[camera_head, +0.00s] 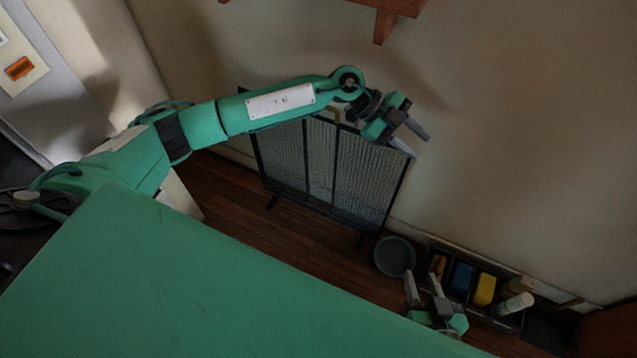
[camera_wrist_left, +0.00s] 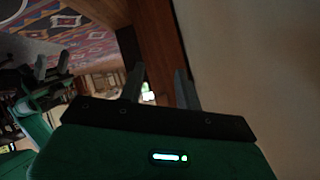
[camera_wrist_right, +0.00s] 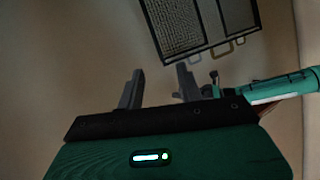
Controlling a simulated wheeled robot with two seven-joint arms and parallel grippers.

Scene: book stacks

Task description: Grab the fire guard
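The fire guard (camera_head: 362,182) is a black-framed folding mesh screen standing upright on the wooden floor against the wall. My left forearm hides part of its top edge. My left gripper (camera_head: 420,147) is open and empty, at the upper right corner of the guard in the head view; I cannot tell whether it touches. Its parted fingers (camera_wrist_left: 159,84) show nothing between them in the left wrist view. My right gripper (camera_head: 420,275) is open and empty, low and to the right of the guard. The right wrist view shows the guard (camera_wrist_right: 190,28) at the top, beyond the fingers (camera_wrist_right: 158,85).
A grey bucket (camera_head: 394,256) stands right of the guard's foot. Beside it is a dark tray of containers, including a blue one (camera_head: 461,279) and a yellow one (camera_head: 484,289). A wooden shelf (camera_head: 385,22) juts from the wall above. A patterned rug (camera_wrist_left: 85,30) shows in the left wrist view.

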